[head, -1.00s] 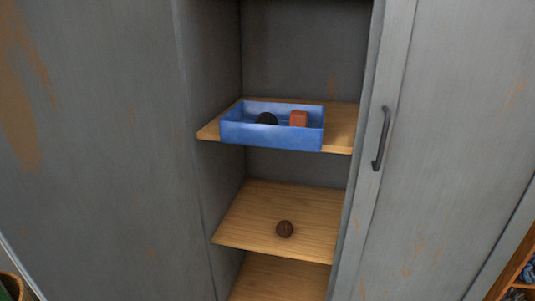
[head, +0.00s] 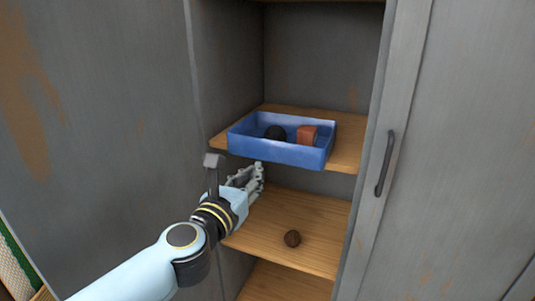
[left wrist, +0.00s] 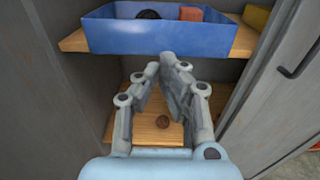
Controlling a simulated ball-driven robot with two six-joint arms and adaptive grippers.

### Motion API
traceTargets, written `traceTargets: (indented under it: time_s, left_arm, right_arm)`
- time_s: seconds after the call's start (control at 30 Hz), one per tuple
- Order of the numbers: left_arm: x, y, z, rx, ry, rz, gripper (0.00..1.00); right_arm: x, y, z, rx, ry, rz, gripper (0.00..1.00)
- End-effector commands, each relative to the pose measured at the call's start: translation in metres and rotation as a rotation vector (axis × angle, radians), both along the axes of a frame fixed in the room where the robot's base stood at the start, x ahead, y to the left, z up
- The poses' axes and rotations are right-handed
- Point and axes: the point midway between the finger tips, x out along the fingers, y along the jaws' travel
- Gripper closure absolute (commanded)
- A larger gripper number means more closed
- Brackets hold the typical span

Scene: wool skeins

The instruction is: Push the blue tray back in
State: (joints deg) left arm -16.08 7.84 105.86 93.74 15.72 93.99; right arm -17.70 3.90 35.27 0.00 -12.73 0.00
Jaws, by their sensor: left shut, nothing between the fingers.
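The blue tray (head: 280,153) sits on the upper wooden shelf of the grey cabinet, its front wall slightly past the shelf's front edge. It holds a dark ball (head: 275,132) and a reddish-brown block (head: 307,134). In the left wrist view the tray (left wrist: 160,38) spans the top, with its contents partly cut off. My left gripper (head: 261,172) is in front of the cabinet opening, just below the tray's front in the picture. Its fingers (left wrist: 165,60) are close together and empty; contact with the tray cannot be told. My right gripper is not in view.
A grey door with a dark handle (head: 385,165) stands right of the opening; a grey panel is at left. A yellow object (left wrist: 257,17) shows right of the tray in the left wrist view.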

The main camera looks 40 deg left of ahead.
Motion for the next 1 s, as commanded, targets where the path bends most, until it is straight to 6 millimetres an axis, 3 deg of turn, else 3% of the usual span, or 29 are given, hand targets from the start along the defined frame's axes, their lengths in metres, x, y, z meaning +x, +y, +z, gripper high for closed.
traceTargets:
  time_s: [0.2, 0.4, 1.0]
  left_arm:
    - [0.046, 0.011, 0.002, 0.0, -0.001, 0.0, 1.0]
    - [0.072, 0.017, 0.0, 0.002, 0.0, -0.001, 1.0]
    - [0.088, 0.021, -0.001, 0.002, -0.001, 0.0, 1.0]
  right_arm:
    - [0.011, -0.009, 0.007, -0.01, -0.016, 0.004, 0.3]
    - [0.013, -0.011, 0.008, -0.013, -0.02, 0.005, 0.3]
    - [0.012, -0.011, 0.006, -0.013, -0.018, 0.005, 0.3]
